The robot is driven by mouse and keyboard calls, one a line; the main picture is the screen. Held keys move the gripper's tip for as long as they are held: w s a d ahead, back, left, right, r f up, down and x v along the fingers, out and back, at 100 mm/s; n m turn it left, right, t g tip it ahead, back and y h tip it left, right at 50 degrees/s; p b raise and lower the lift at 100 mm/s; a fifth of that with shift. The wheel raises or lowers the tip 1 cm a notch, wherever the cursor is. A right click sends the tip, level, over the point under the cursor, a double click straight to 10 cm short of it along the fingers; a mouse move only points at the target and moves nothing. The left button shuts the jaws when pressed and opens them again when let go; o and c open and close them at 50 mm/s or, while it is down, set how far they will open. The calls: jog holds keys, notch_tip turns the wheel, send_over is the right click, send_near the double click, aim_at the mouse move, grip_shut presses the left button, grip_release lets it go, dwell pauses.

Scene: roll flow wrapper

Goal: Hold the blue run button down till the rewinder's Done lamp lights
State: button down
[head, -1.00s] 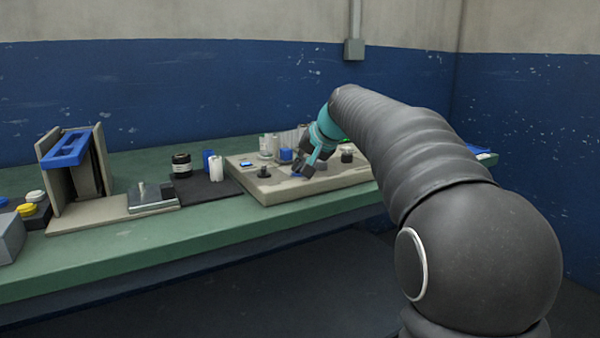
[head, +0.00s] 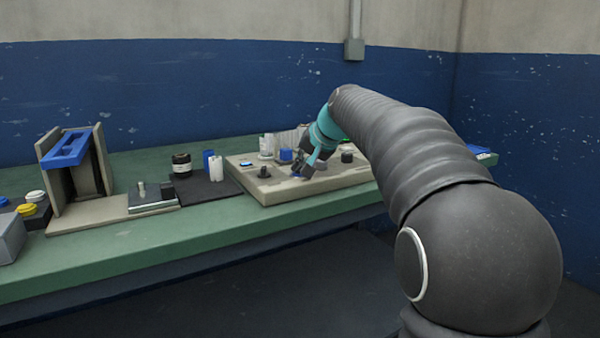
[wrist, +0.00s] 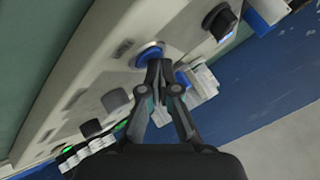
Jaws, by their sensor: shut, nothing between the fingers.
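In the head view my gripper (head: 298,172) is low over the panel and hides the button.
A dark knob (wrist: 220,21) stands near the button, and a dark knob (head: 264,172) shows on the panel's left. A blue-topped stand (head: 66,150) and a black jar (head: 181,165) are further left. The green bench (head: 130,240) is clear along its front.

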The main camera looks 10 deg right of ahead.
jog(key=shift+r+p, duration=0.8)
jog(key=shift+r, duration=0.05)
notch_tip(320, 180, up, 3)
jog(key=p, duration=0.2)
jog(key=shift+p, duration=0.3)
jog(key=shift+r+p, duration=0.4)
jog(key=shift+r, duration=0.6)
